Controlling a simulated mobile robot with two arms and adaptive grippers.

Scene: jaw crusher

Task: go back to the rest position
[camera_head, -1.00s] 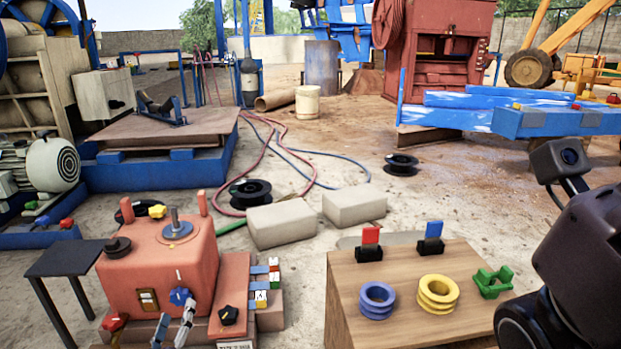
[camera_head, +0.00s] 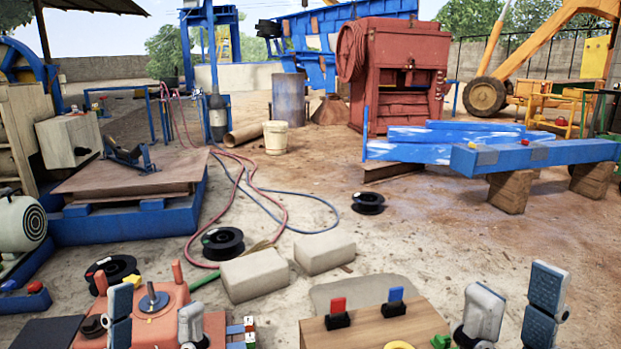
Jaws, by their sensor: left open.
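My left gripper (camera_head: 156,318) is at the bottom left, its two grey fingers pointing up and spread apart. It is open, with nothing held between the fingers, and overlaps the orange-red machine box (camera_head: 172,301) in the picture. My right gripper (camera_head: 515,311) is at the bottom right, beside the wooden block's (camera_head: 372,330) right edge in the picture. Its two fingers are upright and well apart, with nothing between them. The lower parts of both grippers are cut off by the picture's bottom edge.
The block carries a red switch (camera_head: 338,305), a blue switch (camera_head: 396,295), a partly visible yellow ring (camera_head: 399,346) and a green piece (camera_head: 441,341). Pale stone blocks (camera_head: 255,275) and black cable reels (camera_head: 223,243) lie behind.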

